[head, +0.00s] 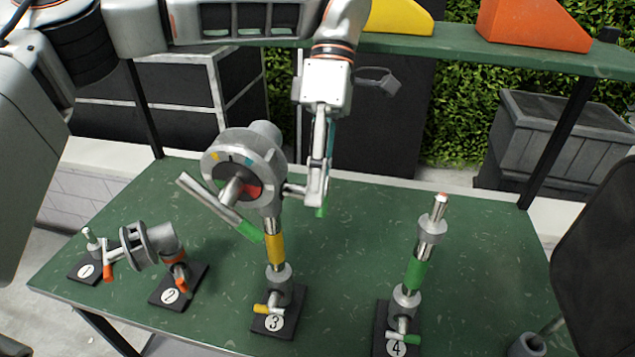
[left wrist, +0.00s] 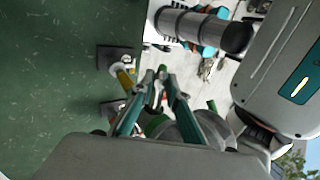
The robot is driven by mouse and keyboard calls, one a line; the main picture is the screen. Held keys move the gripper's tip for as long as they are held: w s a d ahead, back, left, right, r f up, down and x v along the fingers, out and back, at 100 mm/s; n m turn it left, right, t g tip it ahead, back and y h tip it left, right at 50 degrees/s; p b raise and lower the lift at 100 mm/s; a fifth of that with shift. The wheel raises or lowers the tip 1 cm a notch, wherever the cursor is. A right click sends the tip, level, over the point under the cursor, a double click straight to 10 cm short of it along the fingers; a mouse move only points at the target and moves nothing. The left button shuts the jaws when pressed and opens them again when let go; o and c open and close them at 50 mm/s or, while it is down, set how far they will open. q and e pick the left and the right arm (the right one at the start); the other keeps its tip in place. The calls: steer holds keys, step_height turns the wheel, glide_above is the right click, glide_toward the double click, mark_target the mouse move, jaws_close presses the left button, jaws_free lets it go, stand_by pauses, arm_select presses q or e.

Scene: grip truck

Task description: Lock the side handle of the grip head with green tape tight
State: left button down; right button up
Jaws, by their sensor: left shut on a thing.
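The grip head (head: 228,158) is a large grey round head with coloured marks on its disc. It sits atop stand 3, whose post has yellow tape (head: 276,248). A long bar handle with a green-taped end (head: 249,231) slants across its front. A short side handle (head: 295,188) comes out of its right side, and a green end (head: 321,212) shows just below my fingers. My left gripper (head: 319,195) points down there and is shut on this side handle. In the left wrist view the teal fingers (left wrist: 156,78) partly hide the head. My right gripper is not in view.
Stand 4 (head: 413,270) with green tape rises to the right. Stands 1 (head: 90,262) and 2 (head: 165,260) with lower fittings are at left. A green shelf (head: 450,45) holding yellow and orange wedges runs behind. The green table (head: 345,240) is clear between stands 3 and 4.

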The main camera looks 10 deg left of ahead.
arm_select(q)
steer(key=shift+f+g, duration=0.1)
steer(key=shift+g, duration=0.2)
stand_by(0.9)
steer(key=c, duration=1.9)
jaws_free()
steer(key=shift+w, duration=0.1)
steer(key=shift+v, duration=3.75)
